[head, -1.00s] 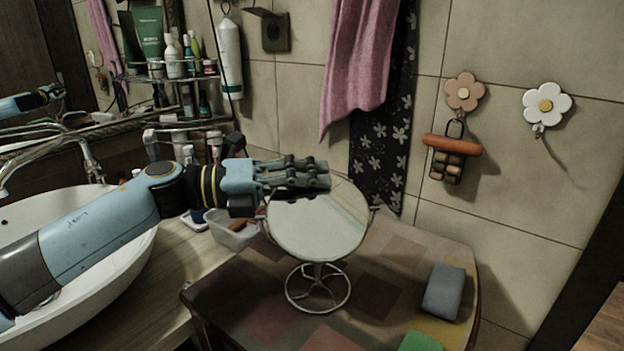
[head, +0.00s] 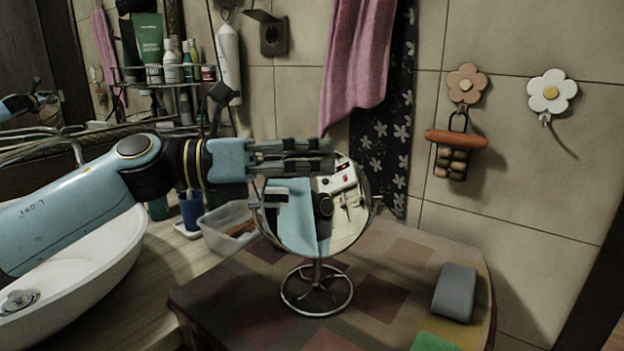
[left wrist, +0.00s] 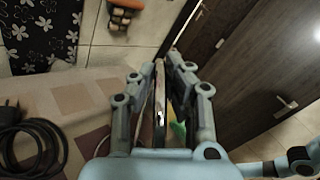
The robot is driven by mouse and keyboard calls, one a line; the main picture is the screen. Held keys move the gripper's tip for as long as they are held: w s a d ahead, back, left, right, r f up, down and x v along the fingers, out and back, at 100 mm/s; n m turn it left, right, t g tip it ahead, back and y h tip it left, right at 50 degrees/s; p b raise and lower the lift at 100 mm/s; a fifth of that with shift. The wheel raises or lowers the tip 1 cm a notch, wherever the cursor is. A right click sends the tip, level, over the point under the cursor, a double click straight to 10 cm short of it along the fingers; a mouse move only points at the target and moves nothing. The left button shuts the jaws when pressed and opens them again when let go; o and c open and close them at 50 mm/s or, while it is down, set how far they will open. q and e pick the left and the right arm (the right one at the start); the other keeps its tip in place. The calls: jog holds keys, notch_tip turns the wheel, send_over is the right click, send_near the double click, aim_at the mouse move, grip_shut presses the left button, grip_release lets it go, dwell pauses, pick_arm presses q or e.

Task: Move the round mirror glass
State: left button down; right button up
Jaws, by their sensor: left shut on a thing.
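The round mirror glass (head: 346,222) stands on a wire stand with a round base (head: 316,290) on the small table. Its face is nearly upright, turned towards my head camera, and reflects parts of my body. My left gripper (head: 327,155) comes in from the left and is shut on the glass at its upper edge, its fingers covering part of the top. In the left wrist view the glass (left wrist: 159,105) shows edge-on as a thin strip between the fingers of my left gripper (left wrist: 160,75).
The patchwork-topped table (head: 230,300) also holds a grey block (head: 455,292) and a green block (head: 433,342) at right. A clear tub (head: 225,232), a blue cup (head: 191,210) and a white basin (head: 90,260) are at left. A pink towel (head: 355,60) hangs behind.

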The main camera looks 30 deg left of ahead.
aim_at(314, 176)
pick_arm(q)
jog(key=shift+s+d+m+b, duration=0.15)
jog(key=shift+s+m+b, duration=0.1)
jog(key=shift+m+b, duration=0.3)
jog(key=shift+s+d+m+b, duration=0.2)
jog(key=shift+m+b, duration=0.25)
jog(key=shift+m, duration=0.2)
jog(key=shift+s+r+m+b, duration=0.1)
jog(key=shift+r+m+b, duration=0.05)
jog(key=shift+m+b, duration=0.2)
jog(key=c, duration=1.4)
grip_release()
jog(key=shift+r, duration=0.15)
notch_tip(314, 176, up, 10)
jog(key=shift+f, duration=0.1)
